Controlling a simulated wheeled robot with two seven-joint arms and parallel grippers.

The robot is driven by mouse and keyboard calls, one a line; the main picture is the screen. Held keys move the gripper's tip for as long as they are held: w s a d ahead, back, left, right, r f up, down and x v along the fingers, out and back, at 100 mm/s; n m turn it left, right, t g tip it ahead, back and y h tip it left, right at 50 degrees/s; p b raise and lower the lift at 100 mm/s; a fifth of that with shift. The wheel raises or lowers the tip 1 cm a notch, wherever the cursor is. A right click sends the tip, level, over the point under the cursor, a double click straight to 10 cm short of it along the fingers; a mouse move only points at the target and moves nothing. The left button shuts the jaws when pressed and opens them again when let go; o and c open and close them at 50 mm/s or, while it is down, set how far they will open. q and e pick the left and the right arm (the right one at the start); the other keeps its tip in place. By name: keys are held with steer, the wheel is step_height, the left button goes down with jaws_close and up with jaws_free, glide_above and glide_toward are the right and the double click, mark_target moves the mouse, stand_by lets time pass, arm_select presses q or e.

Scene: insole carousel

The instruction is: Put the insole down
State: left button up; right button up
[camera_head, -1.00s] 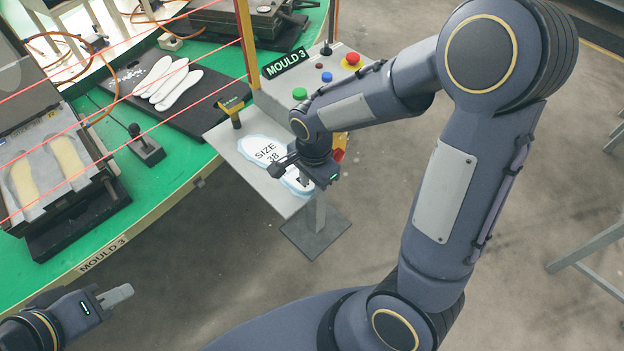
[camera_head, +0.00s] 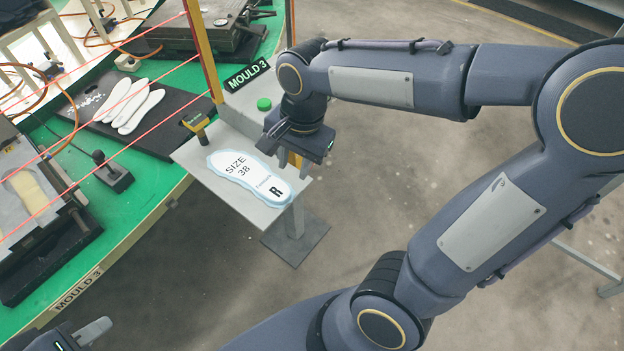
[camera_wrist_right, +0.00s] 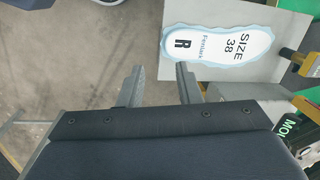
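A white insole shape (camera_head: 248,178) with a pale blue edge, marked SIZE 38 and R, lies flat on the grey stand plate (camera_head: 210,193). It also shows in the right wrist view (camera_wrist_right: 222,38), top right. I cannot tell whether it is a loose insole or a printed outline. My right gripper (camera_head: 277,138) is raised above the plate's right part, apart from the shape. In the right wrist view its two fingers (camera_wrist_right: 160,84) are spread with nothing between them. My left gripper (camera_head: 92,333) is at the bottom left, mostly cut off; its opening is unclear.
Several white insoles (camera_head: 128,104) lie on a black mat (camera_head: 168,135) on the green table. A yellow-topped scanner-like device (camera_head: 196,121) stands at the plate's left edge. A joystick box (camera_head: 115,178) and a mould (camera_head: 30,190) are left. Red beams cross the table.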

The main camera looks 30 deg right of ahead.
steer(key=s+n+t+y, duration=0.2)
steer(key=s+n+t, duration=0.2)
steer(key=s+n, duration=0.6)
steer(key=shift+s+d+t, duration=0.3)
steer(key=shift+s+d, duration=0.15)
steer(key=shift+s, duration=0.5)
steer(key=shift+r, duration=0.1)
